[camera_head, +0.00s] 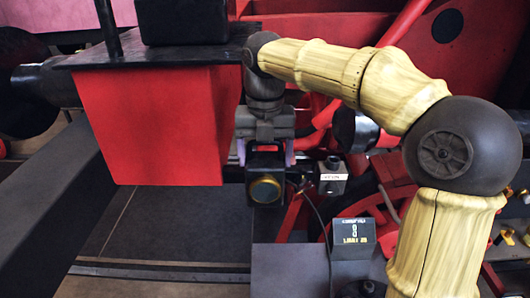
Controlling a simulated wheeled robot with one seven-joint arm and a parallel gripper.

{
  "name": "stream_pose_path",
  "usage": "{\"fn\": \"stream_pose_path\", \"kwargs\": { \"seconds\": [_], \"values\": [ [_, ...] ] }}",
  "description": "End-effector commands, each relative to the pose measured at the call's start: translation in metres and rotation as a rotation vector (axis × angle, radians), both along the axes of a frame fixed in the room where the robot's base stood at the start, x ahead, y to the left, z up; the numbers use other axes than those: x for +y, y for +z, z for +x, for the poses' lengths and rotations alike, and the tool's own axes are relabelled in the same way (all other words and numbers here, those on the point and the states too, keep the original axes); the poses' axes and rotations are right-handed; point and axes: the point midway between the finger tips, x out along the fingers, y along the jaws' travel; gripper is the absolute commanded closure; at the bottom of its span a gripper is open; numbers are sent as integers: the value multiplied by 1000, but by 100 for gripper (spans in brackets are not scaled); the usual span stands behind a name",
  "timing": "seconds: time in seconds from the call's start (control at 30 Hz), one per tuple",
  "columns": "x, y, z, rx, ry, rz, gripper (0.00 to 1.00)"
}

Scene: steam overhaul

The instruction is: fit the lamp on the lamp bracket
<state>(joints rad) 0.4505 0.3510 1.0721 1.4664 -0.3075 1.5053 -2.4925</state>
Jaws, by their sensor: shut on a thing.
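The lamp (265,188) is a small black box with a round, yellowish lens facing me. My gripper (266,153) points down from above, with one pale purple finger on each side of the lamp's top. It is shut on the lamp and holds it upright, just right of the red box's lower right edge. I cannot make out the lamp bracket for certain. A dark bar runs behind the lamp, and I cannot tell whether the two touch.
A large red box (150,125) with a black top stands left. A black display box (353,237) stands on a grey surface (290,270) lower right. Red machinery fills the background.

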Motion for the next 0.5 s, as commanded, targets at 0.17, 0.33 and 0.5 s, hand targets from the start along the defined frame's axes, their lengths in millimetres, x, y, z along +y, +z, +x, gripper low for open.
{"fn": "stream_pose_path", "kwargs": {
  "seconds": [0.17,0.33,0.5],
  "values": [
    [0,-4,0,-1,0,0,60],
    [0,-6,0,-1,0,0,60],
    [0,-6,0,-1,0,0,60]
  ]
}}
